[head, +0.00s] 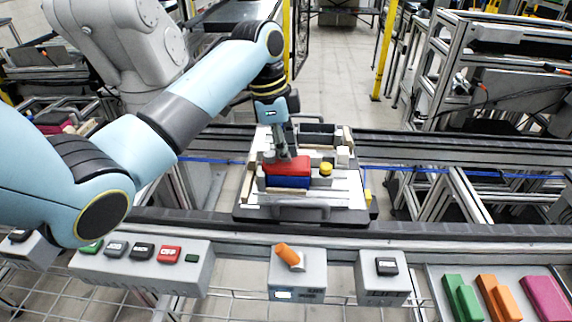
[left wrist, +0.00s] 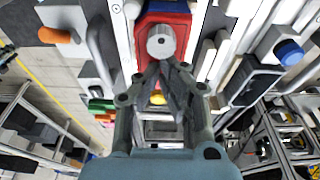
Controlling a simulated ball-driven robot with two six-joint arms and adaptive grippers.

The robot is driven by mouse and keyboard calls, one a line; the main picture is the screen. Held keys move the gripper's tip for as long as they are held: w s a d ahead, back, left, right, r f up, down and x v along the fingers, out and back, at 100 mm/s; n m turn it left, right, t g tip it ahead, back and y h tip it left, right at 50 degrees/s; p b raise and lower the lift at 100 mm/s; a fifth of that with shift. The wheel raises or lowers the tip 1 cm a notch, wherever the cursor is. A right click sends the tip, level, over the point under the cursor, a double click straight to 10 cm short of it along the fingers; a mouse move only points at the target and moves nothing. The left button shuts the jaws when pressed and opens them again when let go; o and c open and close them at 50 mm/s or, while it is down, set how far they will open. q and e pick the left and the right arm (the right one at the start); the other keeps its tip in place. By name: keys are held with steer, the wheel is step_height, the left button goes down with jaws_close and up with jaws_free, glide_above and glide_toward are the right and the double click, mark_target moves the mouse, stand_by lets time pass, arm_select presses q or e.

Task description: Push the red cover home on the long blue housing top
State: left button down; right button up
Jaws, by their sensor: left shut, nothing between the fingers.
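The red cover (head: 290,164) lies on top of the long blue housing (head: 289,182) in the pallet fixture. Blue shows along the near side below the red; I cannot tell whether a gap remains between them. My left gripper (head: 284,156) points down over the red cover, shut and empty, with its tips at or just above it. In the left wrist view the red cover (left wrist: 146,22) is beyond the fingertips (left wrist: 169,68), partly hidden by a round grey knob (left wrist: 161,42). Contact is unclear. My right gripper is not in view.
The pallet (head: 346,199) sits on the conveyor rails. A yellow knob (head: 326,169) stands right of the red cover, among white and grey fixture blocks. In front are a button box (head: 142,262), an orange-handled switch (head: 287,255) and a bin of coloured parts (head: 497,292).

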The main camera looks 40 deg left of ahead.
arm_select(q)
steer(key=shift+f, duration=0.2)
steer(key=shift+f+p, duration=0.3)
steer(key=shift+p, duration=0.3)
stand_by(1.4)
steer(key=shift+r, duration=0.1)
step_height(320, 180, up, 5)
steer(key=p, duration=0.5)
steer(key=shift+p, duration=0.3)
steer(key=shift+r+p, duration=0.7)
steer(key=shift+r, duration=0.35)
steer(key=shift+f, duration=0.1)
